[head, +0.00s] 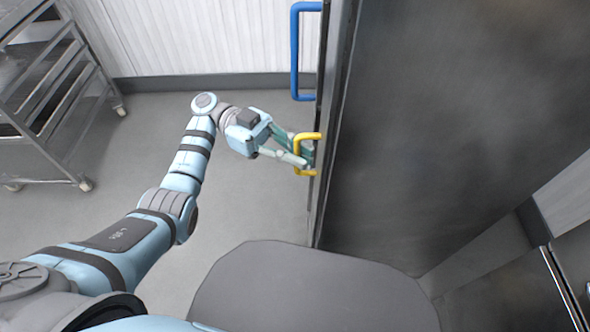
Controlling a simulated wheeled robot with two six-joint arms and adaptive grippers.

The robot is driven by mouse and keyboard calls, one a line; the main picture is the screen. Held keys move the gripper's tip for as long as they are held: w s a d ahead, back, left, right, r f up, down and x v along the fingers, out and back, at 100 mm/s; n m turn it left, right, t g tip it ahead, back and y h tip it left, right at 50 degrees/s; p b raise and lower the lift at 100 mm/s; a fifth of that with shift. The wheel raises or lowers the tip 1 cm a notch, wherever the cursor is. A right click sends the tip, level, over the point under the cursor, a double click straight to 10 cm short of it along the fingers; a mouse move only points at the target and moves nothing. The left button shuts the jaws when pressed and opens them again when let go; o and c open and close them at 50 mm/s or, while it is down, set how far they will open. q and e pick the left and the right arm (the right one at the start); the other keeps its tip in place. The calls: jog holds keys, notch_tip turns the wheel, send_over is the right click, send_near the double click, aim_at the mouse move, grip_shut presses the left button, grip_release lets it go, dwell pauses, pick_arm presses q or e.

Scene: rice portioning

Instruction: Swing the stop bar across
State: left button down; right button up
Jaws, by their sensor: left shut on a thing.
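A yellow handle (309,136) sticks out from the edge of a tall dark door or panel, low on its left side; I take it to be the stop bar, though the view does not settle this. My left gripper (302,156) reaches it from the left and is shut at the yellow handle, its fingers partly overlapping it. The exact contact at the fingertips is small and partly hidden. My right gripper is not in view.
A blue handle (296,52) is higher on the same edge. The large dark panel (450,110) fills the right side. A metal rack on wheels (52,85) stands at the upper left. Grey floor (240,200) is clear between rack and panel.

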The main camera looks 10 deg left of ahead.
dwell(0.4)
pick_arm(q)
jog(key=c, duration=2)
grip_release()
jog(key=shift+w+d, duration=0.1)
jog(key=shift+o, duration=0.2)
notch_tip(320, 180, up, 10)
